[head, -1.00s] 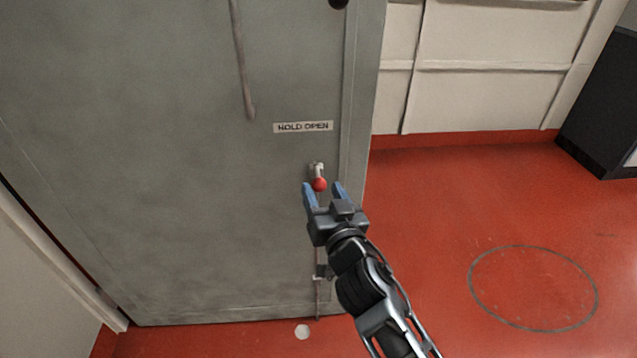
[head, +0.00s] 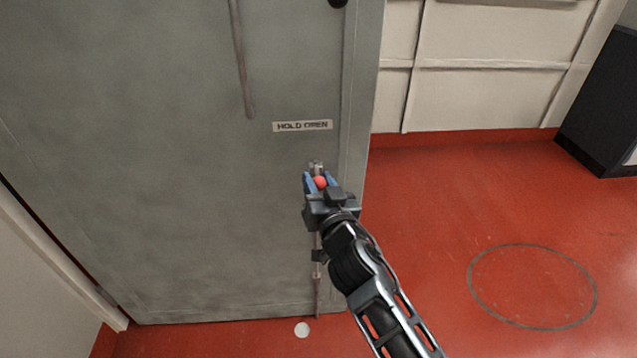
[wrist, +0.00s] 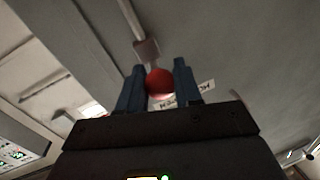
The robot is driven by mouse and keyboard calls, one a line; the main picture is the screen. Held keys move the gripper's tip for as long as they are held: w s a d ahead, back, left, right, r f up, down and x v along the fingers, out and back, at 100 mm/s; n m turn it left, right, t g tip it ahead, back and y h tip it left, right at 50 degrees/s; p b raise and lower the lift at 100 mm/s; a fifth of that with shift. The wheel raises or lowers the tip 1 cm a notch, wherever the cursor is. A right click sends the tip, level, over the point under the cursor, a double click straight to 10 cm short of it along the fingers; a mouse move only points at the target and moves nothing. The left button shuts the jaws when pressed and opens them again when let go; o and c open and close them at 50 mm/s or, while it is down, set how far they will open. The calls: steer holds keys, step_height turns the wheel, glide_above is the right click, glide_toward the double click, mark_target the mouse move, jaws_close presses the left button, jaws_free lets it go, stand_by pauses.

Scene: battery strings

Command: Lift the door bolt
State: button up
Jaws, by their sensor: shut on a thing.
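The door bolt is a thin vertical rod (head: 317,285) low on the grey door (head: 180,200), near its right edge. It has a red ball knob (head: 320,182) at the top, under a small metal bracket (head: 316,167). My gripper (head: 320,181) has its blue fingers on either side of the red knob and is shut on it. In the wrist view the red knob (wrist: 159,82) sits between the two blue fingers, with a bracket (wrist: 147,50) just beyond. My gripper and arm hide part of the rod.
A "HOLD OPEN" label (head: 302,126) is above the bolt. A white round spot (head: 302,330) lies on the red floor near the rod's lower end. A dark cabinet (head: 605,110) stands at the right. The floor between is clear, with a painted circle (head: 532,287).

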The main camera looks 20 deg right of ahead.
mark_target(319, 179)
jaws_close()
steer(key=shift+r, duration=0.1)
step_height(319, 179, up, 5)
steer(key=p, duration=0.3)
steer(key=shift+o, duration=2.4)
jaws_free()
steer(key=shift+o, duration=1.2)
steer(key=shift+f, duration=0.2)
steer(key=shift+s+f, duration=0.15)
steer(key=s, duration=0.7)
steer(key=shift+s+a, duration=0.25)
steer(key=shift+a, duration=0.2)
